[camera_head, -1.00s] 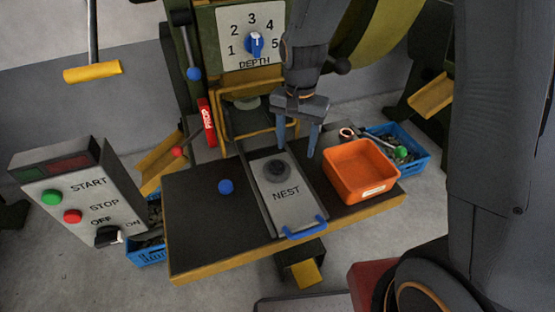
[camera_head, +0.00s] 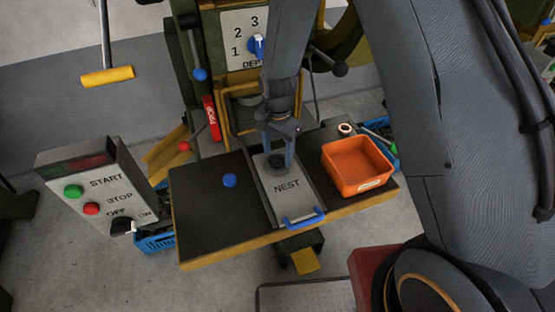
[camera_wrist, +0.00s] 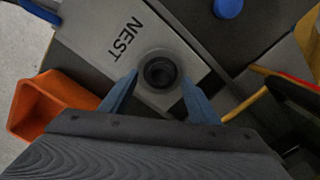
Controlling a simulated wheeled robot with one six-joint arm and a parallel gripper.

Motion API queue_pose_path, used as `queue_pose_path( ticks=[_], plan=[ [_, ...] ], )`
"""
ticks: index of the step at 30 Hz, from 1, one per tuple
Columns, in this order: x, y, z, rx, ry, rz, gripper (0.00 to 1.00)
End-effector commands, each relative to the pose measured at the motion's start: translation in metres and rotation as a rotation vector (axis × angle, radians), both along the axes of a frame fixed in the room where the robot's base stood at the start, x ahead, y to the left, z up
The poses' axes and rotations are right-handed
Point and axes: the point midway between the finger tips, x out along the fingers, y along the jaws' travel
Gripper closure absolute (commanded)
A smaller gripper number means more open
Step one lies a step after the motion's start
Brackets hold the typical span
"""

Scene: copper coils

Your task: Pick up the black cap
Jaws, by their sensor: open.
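The black cap (camera_wrist: 160,73) is a round dark piece with a hollow centre, sitting on the grey plate marked NEST (camera_wrist: 92,33). In the head view the cap (camera_head: 279,164) is partly hidden behind my gripper's fingers. My gripper (camera_wrist: 160,98) is open, with one blue finger on each side below the cap in the wrist view. The fingers are not closed on anything. In the head view my gripper (camera_head: 277,155) points down over the back part of the NEST plate. Whether the fingertips are level with the cap cannot be told.
An orange tray (camera_head: 384,184) stands right of the plate, with a copper coil (camera_head: 346,129) behind it. The press frame (camera_head: 240,115) rises close behind. A control box (camera_head: 95,185) stands left.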

Motion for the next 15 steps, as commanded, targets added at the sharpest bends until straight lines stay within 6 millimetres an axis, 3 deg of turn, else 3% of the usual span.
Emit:
queue_pose_path(
  ticks=[5,13,15],
  plan=[
    [-0.001,0.0,-0.015,0.0,0.001,0.0,0.44],
    [0.0,0.0,-0.017,0.001,-0.001,0.0,0.44],
    [0.0,0.0,-0.017,0.001,-0.001,0.0,0.53]
  ],
)
